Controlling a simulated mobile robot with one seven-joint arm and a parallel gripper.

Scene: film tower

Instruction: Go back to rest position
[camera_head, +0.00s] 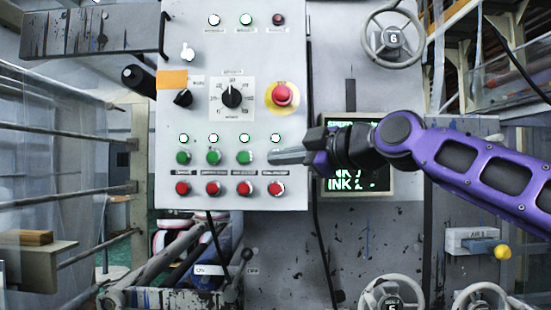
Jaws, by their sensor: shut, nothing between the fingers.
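My purple arm reaches in from the right. My gripper (273,157) is shut and empty, its fingers pointing left. Its tip is in front of the right part of the grey control panel (232,55), at or close to the rightmost green button of the lower rows. I cannot tell whether it touches that button. Other green buttons (213,157) sit to its left, with a row of red buttons (213,188) below. A red emergency knob (282,94) on a yellow ring is above the gripper.
A green-lit display (346,185) is partly hidden behind my gripper. Handwheels stand at the top right (393,37) and bottom (392,295). A black rotary knob (232,97) sits mid-panel. Metal rails (70,197) fill the left. A small yellow knob (502,252) is at lower right.

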